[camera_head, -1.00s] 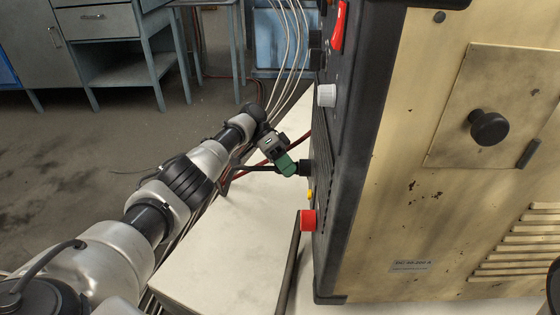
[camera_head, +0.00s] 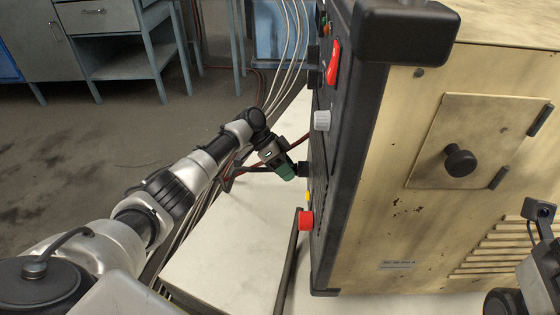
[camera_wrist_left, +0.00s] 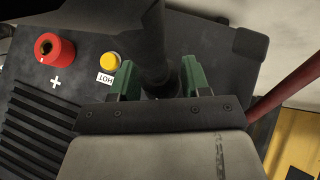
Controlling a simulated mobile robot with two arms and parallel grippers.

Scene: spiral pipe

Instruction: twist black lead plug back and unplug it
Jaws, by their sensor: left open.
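The black lead plug (camera_head: 302,169) sits at the front panel of the cream and black machine (camera_head: 340,150), with its black lead (camera_head: 250,169) running off to the left. My left gripper (camera_head: 289,172), with green fingers, is at the plug. In the left wrist view the gripper (camera_wrist_left: 158,82) has one green finger on each side of the black plug (camera_wrist_left: 153,70). The fingers stand apart around it. The plug's seat in the panel is partly hidden by a dark shape above. My right arm shows at the lower right edge; its gripper fingers are not clearly visible.
A red knob (camera_head: 306,220) and a small yellow button (camera_head: 307,196) are below the plug. A white knob (camera_head: 322,120) and a red switch (camera_head: 333,61) are above. A red cable (camera_wrist_left: 290,85) runs beside the gripper. The pale tabletop (camera_head: 225,250) is mostly clear.

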